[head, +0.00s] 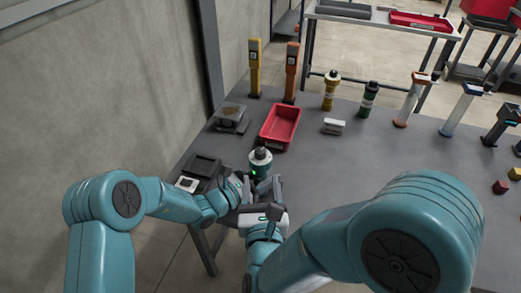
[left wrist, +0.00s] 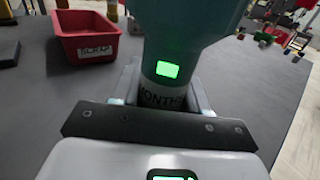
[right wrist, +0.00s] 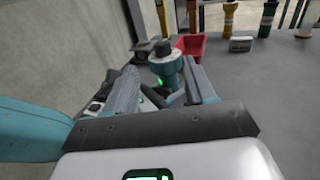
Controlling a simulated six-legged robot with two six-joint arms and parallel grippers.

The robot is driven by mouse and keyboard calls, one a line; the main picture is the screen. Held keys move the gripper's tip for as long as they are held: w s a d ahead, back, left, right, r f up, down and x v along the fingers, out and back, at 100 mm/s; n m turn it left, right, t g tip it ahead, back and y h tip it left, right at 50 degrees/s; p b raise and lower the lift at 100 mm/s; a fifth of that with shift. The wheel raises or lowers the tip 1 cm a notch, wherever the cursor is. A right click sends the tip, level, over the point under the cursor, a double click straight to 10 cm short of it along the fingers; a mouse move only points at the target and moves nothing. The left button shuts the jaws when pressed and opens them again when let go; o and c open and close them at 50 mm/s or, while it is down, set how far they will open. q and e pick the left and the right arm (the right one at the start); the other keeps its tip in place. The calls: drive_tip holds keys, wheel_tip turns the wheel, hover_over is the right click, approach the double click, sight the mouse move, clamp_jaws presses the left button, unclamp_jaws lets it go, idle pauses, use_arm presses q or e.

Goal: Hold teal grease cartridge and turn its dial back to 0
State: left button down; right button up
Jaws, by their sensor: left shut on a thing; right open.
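The teal grease cartridge (head: 260,165) stands upright near the front edge of the table, with a white upper part and a dark knob on top. My left gripper (left wrist: 160,98) is shut around its lower body, where a lit green window and the letters "MONTHS" show in the left wrist view. My right gripper (right wrist: 168,85) is open in front of the cartridge; in the right wrist view the cartridge (right wrist: 168,68) appears between and beyond its fingers. I cannot read the dial's setting.
A red tray (head: 279,127) lies behind the cartridge, with a small scale (head: 231,118) to its left and a white label block (head: 333,127) to its right. Yellow (head: 331,90) and green (head: 368,98) cartridges stand farther back. A dark tray (head: 203,167) is at left.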

sight(260, 155)
drive_tip(key=w, duration=1.1)
drive_tip(key=shift+w+f, duration=0.1)
drive_tip(key=shift+w, duration=0.1)
drive_tip(key=shift+a+h, duration=0.1)
drive_tip(key=shift+h, duration=0.2)
drive_tip(key=c, duration=0.9)
